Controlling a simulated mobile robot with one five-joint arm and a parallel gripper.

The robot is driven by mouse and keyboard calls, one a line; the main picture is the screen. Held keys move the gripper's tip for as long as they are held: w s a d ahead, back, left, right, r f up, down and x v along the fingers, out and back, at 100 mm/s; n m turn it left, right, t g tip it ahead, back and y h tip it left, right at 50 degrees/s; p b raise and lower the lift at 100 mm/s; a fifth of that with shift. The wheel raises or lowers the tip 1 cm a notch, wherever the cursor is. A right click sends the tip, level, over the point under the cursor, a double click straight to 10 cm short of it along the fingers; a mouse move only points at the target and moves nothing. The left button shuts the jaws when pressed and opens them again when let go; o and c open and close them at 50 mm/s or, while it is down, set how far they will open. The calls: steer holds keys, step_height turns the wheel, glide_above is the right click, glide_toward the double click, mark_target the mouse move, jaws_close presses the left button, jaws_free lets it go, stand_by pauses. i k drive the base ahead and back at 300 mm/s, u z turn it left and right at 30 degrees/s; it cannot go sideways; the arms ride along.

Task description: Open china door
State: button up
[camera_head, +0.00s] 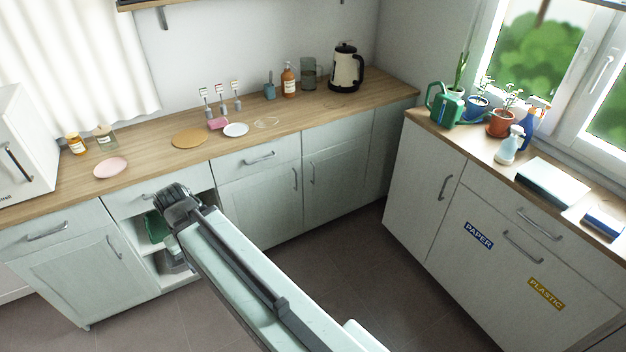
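No door in the camera_head view carries a readable china label, so I cannot tell which one is the china door. Along the back counter, a left door (72,283), a middle door (255,208) and a door right of it (345,168) all look shut. The middle door has an upright handle (295,179) near its right edge. My gripper (172,198) is in front of the open shelf section (150,258), left of the middle door. Its fingers are dark and bunched at the arm's end, so their opening is unclear. My arm hides part of the shelf section.
The back counter (60,185) holds plates, jars, a soap bottle (289,80) and a kettle (346,68). The right-hand cabinet (415,205) has PAPER and PLASTIC labels, with plants and spray bottles on top. The dark floor (345,245) between the cabinets is clear.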

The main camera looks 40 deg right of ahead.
mark_target(266, 206)
steer(key=z, duration=0.4)
steer(key=i, duration=1.5)
steer(key=u, duration=0.05)
